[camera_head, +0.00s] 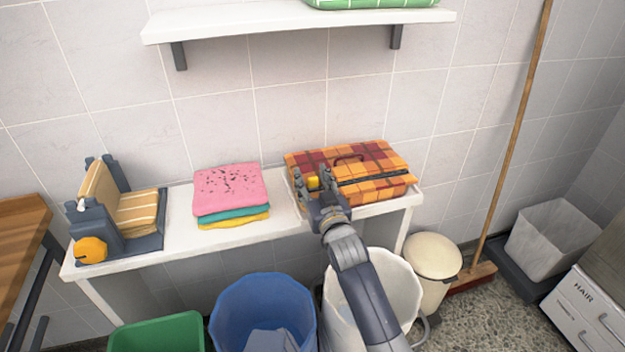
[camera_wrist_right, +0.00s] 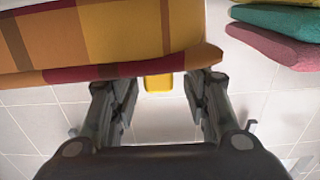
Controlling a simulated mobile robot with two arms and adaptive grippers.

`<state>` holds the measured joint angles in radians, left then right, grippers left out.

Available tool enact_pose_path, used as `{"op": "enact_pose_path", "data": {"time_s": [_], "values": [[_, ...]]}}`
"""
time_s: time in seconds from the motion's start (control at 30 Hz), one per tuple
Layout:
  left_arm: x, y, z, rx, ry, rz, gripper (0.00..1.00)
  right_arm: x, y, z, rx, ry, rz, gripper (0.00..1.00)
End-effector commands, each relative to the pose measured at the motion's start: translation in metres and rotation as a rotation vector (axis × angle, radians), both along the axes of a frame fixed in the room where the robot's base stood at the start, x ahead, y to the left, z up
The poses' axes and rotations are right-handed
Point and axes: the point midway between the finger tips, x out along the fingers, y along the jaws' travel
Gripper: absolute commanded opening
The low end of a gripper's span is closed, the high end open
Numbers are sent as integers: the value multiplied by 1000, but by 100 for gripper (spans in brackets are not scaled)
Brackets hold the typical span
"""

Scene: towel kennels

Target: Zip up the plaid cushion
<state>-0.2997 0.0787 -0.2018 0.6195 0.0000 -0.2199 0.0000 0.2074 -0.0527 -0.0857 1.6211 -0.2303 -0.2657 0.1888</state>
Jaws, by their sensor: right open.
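The plaid cushion (camera_head: 375,158), orange, red and brown with a dark handle on top, lies on the right end of the white bench. A dark strip (camera_head: 375,179) runs along its front from near my gripper to the right end. A yellow tab (camera_head: 313,183), apparently the zip pull, is at its front left. My right gripper (camera_head: 312,180) is open at this tab, one finger on each side. In the right wrist view the yellow tab (camera_wrist_right: 158,82) sits between the spread fingers (camera_wrist_right: 160,88), below the cushion's edge (camera_wrist_right: 120,35). My left gripper is out of view.
Folded pink, teal and yellow towels (camera_head: 230,185) lie left of the cushion on the bench (camera_head: 180,240). A grey rack (camera_head: 145,243) with a striped cloth stands further left. Blue (camera_head: 235,320), white (camera_head: 405,290) and green (camera_head: 160,336) bins stand in front. A shelf (camera_head: 270,24) hangs above.

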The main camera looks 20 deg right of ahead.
Motion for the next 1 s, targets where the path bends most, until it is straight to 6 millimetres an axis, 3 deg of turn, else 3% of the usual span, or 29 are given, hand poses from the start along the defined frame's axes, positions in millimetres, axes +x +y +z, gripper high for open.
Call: {"op": "enact_pose_path", "data": {"time_s": [0.27, 0.7, 1.0], "values": [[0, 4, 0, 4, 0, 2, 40, -14, -1, -1, 0, 1, 0, 43], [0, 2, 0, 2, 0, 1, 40, -94, -3, -1, 0, 1, 0, 43], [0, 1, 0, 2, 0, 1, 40, -119, -4, 0, -1, 0, 1, 43]]}}
